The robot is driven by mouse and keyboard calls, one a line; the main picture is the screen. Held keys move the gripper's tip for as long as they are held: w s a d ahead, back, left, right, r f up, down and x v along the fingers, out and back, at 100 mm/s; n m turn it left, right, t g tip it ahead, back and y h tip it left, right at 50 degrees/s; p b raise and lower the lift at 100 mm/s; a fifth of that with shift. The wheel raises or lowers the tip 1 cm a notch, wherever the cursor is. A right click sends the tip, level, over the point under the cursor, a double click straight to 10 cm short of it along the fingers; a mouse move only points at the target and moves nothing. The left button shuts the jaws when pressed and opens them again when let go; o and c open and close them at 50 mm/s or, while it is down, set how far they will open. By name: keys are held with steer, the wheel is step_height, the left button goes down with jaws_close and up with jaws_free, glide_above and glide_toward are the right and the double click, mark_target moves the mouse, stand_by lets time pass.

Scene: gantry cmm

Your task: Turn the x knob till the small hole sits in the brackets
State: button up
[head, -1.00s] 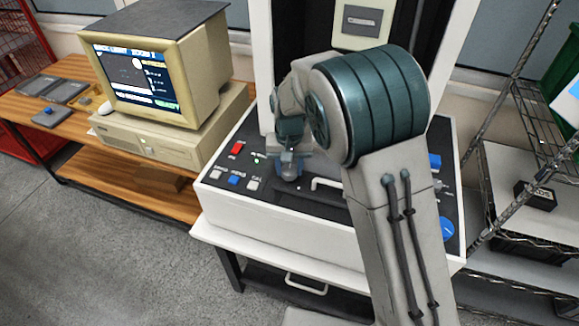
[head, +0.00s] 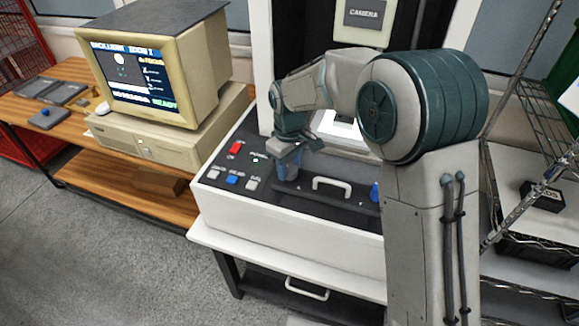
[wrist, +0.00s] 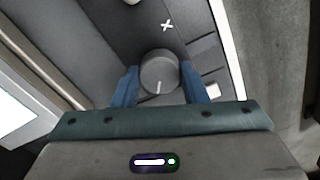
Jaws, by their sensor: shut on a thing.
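The x knob (wrist: 158,72) is a round grey knob with a white pointer line and a white X mark by it on the dark panel. In the wrist view, my gripper (wrist: 159,84) has one blue finger on each side of the knob and is shut on it. In the head view my gripper (head: 287,172) points down at the panel and hides the knob. The monitor screen (head: 134,76) shows a dark picture with a pale round spot and a smaller pale mark below it. Brackets are too small to make out. The screen text includes "READY".
The control panel (head: 214,184) has red, blue and white buttons left of my gripper. A white handle (head: 332,186) stands close on its right. A box marked CAMERA (head: 363,13) hangs above the lit stage. A wire shelf (head: 530,103) stands at the right.

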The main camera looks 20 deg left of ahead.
mark_target(290, 168)
steer(key=shift+n, duration=0.8)
steer(key=o, duration=1)
step_height(290, 168, up, 14)
steer(key=shift+f+b, duration=0.1)
steer(key=shift+b, duration=0.55)
steer(key=shift+d, duration=0.1)
